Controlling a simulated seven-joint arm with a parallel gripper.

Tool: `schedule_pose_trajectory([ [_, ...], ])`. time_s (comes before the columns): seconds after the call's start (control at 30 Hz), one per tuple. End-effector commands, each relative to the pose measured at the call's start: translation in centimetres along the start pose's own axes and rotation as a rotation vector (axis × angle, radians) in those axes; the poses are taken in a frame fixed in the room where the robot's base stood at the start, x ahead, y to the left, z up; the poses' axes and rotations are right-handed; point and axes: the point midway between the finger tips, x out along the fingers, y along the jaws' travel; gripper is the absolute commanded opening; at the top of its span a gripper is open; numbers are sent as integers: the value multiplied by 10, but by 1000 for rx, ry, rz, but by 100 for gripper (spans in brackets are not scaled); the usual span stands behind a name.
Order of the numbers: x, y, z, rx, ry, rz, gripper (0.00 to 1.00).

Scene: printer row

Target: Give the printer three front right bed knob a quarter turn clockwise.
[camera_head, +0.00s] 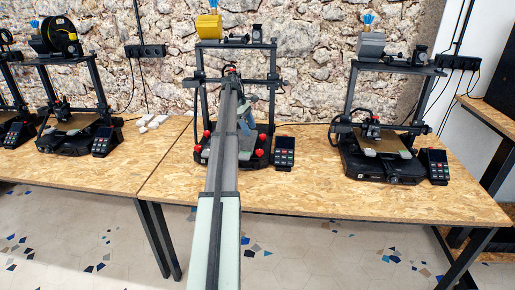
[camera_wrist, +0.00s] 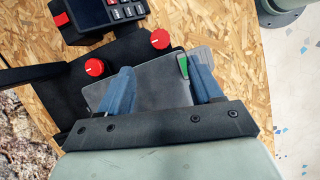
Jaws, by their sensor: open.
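The printer (camera_head: 273,100) in the middle of the head view has several red knobs at its bed corners. A knob (camera_head: 259,152) shows at its front right. In the wrist view two round red knobs show beyond the fingertips, one at the left (camera_wrist: 95,67) and one nearer the top middle (camera_wrist: 160,39); I cannot tell for certain which is the front right one. My gripper (camera_head: 246,116) is over the bed. Its two blue fingers stand apart in the wrist view (camera_wrist: 158,64), with no knob between them. The grey bed plate (camera_wrist: 150,85) shows between and behind them.
A keypad box (camera_head: 284,152) stands right of the printer. A green piece (camera_wrist: 183,66) shows beside the right finger. Another printer (camera_head: 380,155) stands farther right and one (camera_head: 75,128) at left. Bare board (camera_head: 320,185) lies in front.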

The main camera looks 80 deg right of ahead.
Motion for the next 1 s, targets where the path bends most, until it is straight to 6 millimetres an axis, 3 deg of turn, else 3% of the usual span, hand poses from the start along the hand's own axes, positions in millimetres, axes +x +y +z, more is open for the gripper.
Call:
schedule_pose_trajectory([
  [0.2, 41, -1, 0, 1, -1, -2, 65],
  [0.5, 87, -1, 0, 1, 0, -2, 65],
  [0.7, 104, -1, 0, 1, 0, -2, 65],
  [1.0, 109, 0, 0, 1, 0, -1, 65],
])
